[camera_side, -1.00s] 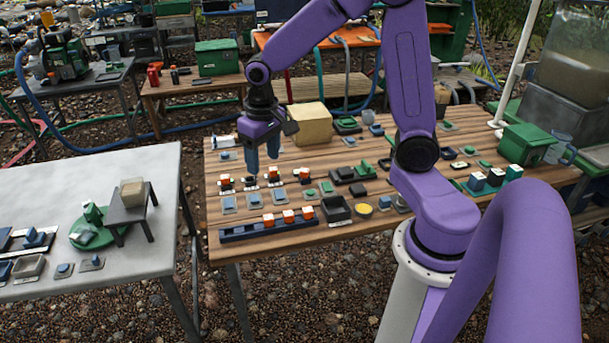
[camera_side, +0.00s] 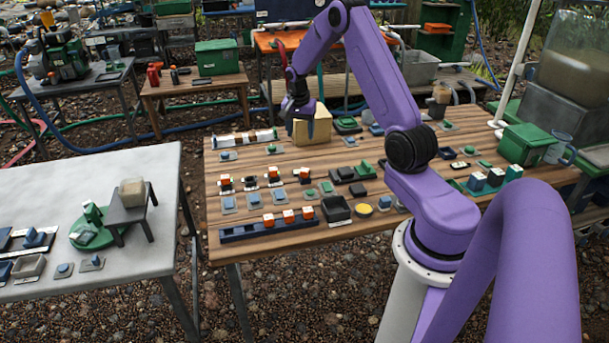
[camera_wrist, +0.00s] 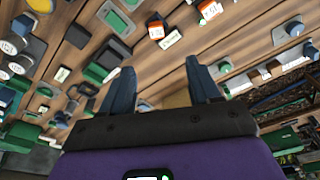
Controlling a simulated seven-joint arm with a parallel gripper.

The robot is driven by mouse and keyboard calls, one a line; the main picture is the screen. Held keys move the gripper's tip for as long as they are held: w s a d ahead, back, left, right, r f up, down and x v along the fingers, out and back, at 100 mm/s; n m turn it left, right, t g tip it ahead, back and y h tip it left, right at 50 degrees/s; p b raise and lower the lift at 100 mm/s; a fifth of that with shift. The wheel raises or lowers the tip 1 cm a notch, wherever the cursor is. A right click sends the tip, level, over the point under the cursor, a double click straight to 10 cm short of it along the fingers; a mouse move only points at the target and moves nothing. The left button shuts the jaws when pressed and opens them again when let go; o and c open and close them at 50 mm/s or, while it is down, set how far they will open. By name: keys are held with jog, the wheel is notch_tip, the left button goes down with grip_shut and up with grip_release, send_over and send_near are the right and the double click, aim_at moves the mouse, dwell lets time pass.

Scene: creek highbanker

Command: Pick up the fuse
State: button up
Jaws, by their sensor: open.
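My gripper (camera_side: 299,108) is at the tan block (camera_side: 313,127) on the back of the wooden table. In the wrist view its two blue fingers (camera_wrist: 160,88) are spread apart with nothing held; part of a tan surface shows between them. I cannot tell for certain which piece is the fuse. Small orange-and-white pieces stand in a row of dark holders (camera_side: 249,183) at the table's left. Others sit on a long blue rail (camera_side: 238,234) at the front edge. An orange-and-white piece (camera_wrist: 210,10) also shows at the top of the wrist view.
The wooden table (camera_side: 400,222) carries many small parts, a black bin (camera_side: 335,209), a yellow disc (camera_side: 363,210) and a green box (camera_side: 526,143). A grey table (camera_side: 120,165) stands at left with a small black stand (camera_side: 130,208). Bare wood shows around the left row.

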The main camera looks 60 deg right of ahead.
send_over(304, 170)
jog(key=f, duration=1.1)
jog(key=shift+w+a, duration=0.15)
jog(key=shift+a, duration=0.25)
jog(key=f, duration=0.3)
jog(key=shift+s+d+f, duration=0.25)
jog(key=shift+d+f, duration=0.05)
jog(key=shift+d, duration=0.05)
jog(key=shift+d+f, duration=0.1)
jog(key=shift+f, duration=0.6)
grip_shut()
jog(key=shift+r, duration=0.2)
